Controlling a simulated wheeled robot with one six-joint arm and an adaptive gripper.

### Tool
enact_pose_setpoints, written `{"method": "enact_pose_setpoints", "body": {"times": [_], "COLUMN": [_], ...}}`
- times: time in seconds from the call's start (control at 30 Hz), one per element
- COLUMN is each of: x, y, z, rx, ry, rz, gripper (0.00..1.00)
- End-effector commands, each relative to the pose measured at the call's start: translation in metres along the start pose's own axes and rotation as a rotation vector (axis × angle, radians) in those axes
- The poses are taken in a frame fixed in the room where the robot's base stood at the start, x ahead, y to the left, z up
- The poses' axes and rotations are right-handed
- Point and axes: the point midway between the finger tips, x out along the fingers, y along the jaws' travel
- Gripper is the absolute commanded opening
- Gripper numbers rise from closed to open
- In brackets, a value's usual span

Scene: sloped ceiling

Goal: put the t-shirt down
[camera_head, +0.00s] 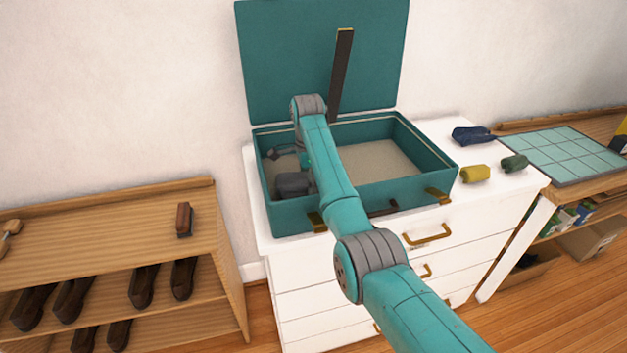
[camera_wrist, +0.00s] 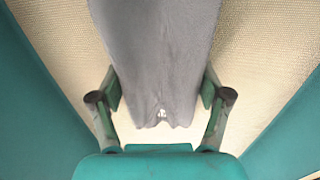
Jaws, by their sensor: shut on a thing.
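The grey t-shirt (camera_wrist: 160,62) shows in the wrist view as a folded bundle, running up from between my fingers to the top edge. My gripper (camera_wrist: 160,92) has one finger on each side of it and is shut on it. The open teal suitcase (camera_head: 432,150) stands on the white dresser. In the head view my gripper (camera_head: 284,152) is down inside the left part of the suitcase, partly hidden by my arm. The shirt cannot be made out clearly there. Beige lining lies below the shirt; I cannot tell whether they touch.
The suitcase walls stand close around my gripper, and its raised lid (camera_head: 280,60) is behind. The right part of the suitcase floor is bare. Navy (camera_head: 472,135), yellow (camera_head: 475,174) and green (camera_head: 514,163) rolled items lie on the dresser to the right. A shoe rack (camera_head: 100,235) stands left.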

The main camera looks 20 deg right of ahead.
Motion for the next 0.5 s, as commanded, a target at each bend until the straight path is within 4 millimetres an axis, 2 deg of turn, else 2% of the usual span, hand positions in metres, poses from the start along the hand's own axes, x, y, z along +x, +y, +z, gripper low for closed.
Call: {"method": "enact_pose_setpoints", "body": {"times": [0.33,0.37,0.43,0.5], "x": [0.0026,0.0032,0.0028,0.0028], "y": [-0.0002,-0.0001,-0.0001,-0.0001], "z": [0.0009,0.0009,0.0009,0.0009], "rx": [-0.001,-0.001,-0.001,-0.001], "ry": [0.000,0.000,0.000,0.000], "rz": [-0.001,-0.001,-0.001,-0.001], "gripper": [0.36,0.79,0.96,1.00]}}
